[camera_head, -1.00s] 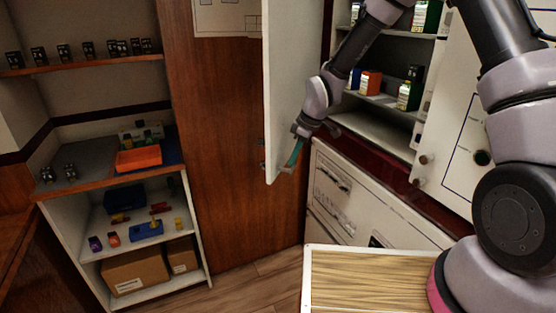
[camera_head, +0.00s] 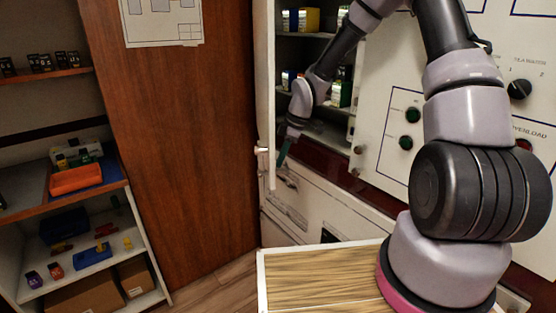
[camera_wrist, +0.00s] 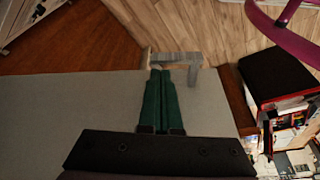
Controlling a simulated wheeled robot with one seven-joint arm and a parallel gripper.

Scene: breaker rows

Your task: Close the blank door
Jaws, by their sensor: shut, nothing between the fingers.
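The blank door (camera_head: 264,90) is a plain white panel standing open, seen almost edge-on at the left side of the cabinet in the head view. A small handle or latch (camera_head: 262,151) sits near its lower free edge. My gripper (camera_head: 283,154) is just right of the door's lower part, on the side facing the cabinet opening. In the wrist view, its green fingers (camera_wrist: 159,76) are together and empty, over the door's pale face (camera_wrist: 70,110). A grey metal latch (camera_wrist: 176,60) lies just beyond the fingertips. I cannot tell whether the fingers touch the door.
The cabinet's shelves (camera_head: 325,133) hold several small boxes. A control-panel door (camera_head: 385,130) with knobs stands at the right. A wooden-topped surface (camera_head: 320,282) is in front, below my arm. A brown wood panel (camera_head: 185,150) and a stocked shelf unit (camera_head: 150,300) are left.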

